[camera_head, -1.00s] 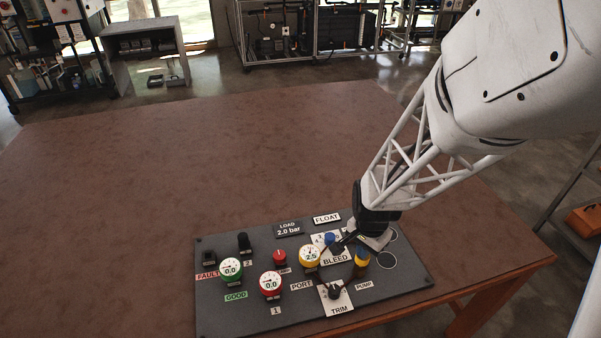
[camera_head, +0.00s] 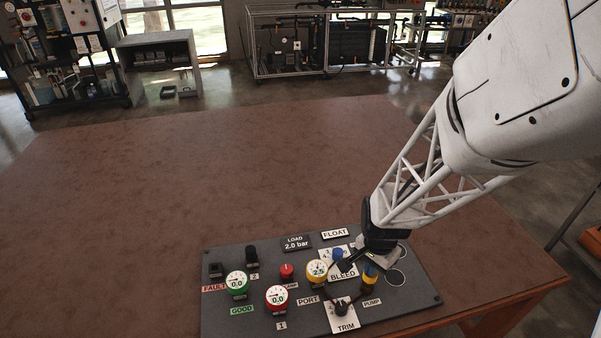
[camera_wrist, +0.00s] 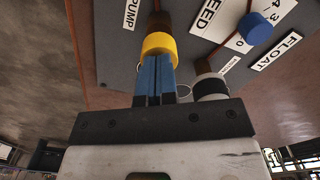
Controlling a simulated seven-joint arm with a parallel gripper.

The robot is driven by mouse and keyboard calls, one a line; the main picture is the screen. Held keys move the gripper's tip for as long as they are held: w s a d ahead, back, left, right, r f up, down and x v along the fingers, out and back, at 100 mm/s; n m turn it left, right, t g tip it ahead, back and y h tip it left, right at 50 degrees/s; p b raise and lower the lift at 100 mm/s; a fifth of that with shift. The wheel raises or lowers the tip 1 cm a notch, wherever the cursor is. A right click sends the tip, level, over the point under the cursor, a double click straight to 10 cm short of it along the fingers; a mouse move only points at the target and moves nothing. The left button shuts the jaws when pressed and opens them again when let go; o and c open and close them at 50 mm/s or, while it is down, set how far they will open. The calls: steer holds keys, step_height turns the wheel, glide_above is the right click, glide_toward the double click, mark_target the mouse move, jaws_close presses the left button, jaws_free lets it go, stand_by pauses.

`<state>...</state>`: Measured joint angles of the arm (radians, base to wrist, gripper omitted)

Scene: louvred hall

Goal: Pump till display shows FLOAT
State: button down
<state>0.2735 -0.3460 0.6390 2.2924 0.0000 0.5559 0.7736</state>
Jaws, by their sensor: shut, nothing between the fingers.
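The dark panel (camera_head: 230,325) lies on the table and carries the pump (camera_head: 369,281), a yellow-collared plunger beside the PUMP label (camera_head: 371,302). My gripper (camera_head: 371,269) is shut and empty, its blue fingertips at the yellow collar. In the wrist view the shut fingers (camera_wrist: 154,75) meet or overlap the yellow collar (camera_wrist: 159,43); firm contact cannot be told. A white FLOAT plate (camera_head: 335,234) stands at the panel's back, beside a dark plate (camera_head: 297,243) reading LOAD 2.0 bar. The yellow gauge (camera_head: 317,272) by PORT appears to read 2.5. My wrist hides part of the panel's right side.
A blue BLEED knob (camera_head: 337,254) and the TRIM control (camera_head: 341,310) stand left of the pump. A green gauge (camera_head: 236,284) and a red gauge (camera_head: 277,298) read 0.0. A small red knob (camera_head: 287,270) stands between. The brown table (camera_head: 180,190) is clear behind the panel.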

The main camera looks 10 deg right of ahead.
steer(key=shift+f, duration=0.15)
steer(key=shift+r, duration=0.4)
stand_by(0.4)
steer(key=shift+r, duration=2.9)
steer(key=shift+r, duration=0.2)
steer(key=s+a+r+n+t, duration=0.1)
steer(key=s+a+r+n, duration=0.2)
steer(key=r, duration=0.3)
steer(key=s+a+r+n, duration=0.3)
steer(key=a+r+n, duration=0.1)
steer(key=r, duration=0.3)
steer(key=s+a+r+n+t, duration=0.1)
steer(key=s+a+r+n, duration=0.2)
steer(key=r, duration=0.4)
steer(key=shift+a+r+n+t, duration=0.2)
steer(key=shift+n+t, duration=0.1)
steer(key=shift+n, duration=0.6)
